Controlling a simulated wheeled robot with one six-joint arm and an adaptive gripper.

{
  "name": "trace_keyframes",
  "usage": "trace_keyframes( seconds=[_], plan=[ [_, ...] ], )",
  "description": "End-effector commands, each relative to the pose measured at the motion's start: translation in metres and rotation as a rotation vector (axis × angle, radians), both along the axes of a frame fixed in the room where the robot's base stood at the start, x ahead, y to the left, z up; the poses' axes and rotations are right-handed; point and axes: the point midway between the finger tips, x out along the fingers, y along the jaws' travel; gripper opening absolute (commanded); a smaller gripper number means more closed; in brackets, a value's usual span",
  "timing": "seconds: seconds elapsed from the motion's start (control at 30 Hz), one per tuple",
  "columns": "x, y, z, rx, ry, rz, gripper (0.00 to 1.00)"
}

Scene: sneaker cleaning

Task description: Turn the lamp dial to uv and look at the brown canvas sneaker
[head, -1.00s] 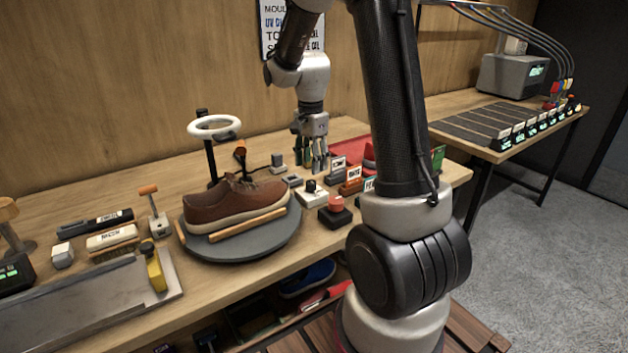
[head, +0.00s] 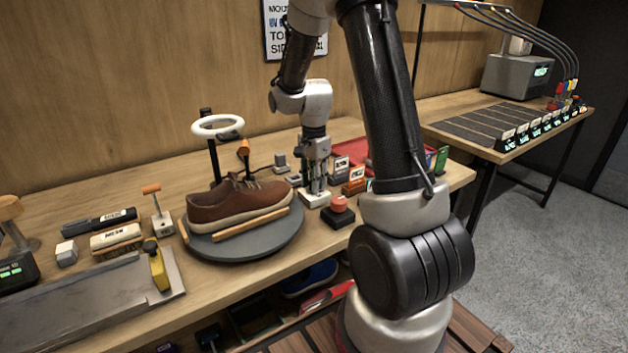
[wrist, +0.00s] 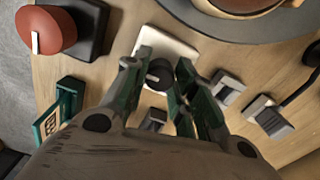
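The brown sneaker (head: 236,203) rests on a round dark turntable (head: 262,246), between light wooden bars. A white ring lamp (head: 218,126) on a black post stands behind it. The lamp dial, a black knob (wrist: 159,73) on a white base (wrist: 178,45), shows in the wrist view. My gripper (wrist: 162,84) is over it, with the green-grey fingers apart on either side of the knob. I cannot tell whether they touch it. In the head view my gripper (head: 315,186) points down at the white base (head: 314,199). The dial's markings are not readable.
A red button on a black box (head: 338,212) stands close to the right of my gripper. Small labelled blocks (head: 354,180) and a red tray (head: 385,152) lie beyond. Brushes (head: 116,239) and a metal tray (head: 90,310) fill the left side.

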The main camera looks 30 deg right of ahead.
Motion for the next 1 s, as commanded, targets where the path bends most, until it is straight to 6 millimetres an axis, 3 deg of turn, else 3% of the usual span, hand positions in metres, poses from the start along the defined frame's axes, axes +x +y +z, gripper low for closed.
trace_keyframes(
  seconds=[0.47,1.0],
  plan=[
    [0.0002,0.0001,0.0004,0.000,-0.001,0.099,0.03],
    [0.0001,0.0000,0.0005,0.000,-0.001,0.573,0.03]
  ],
)
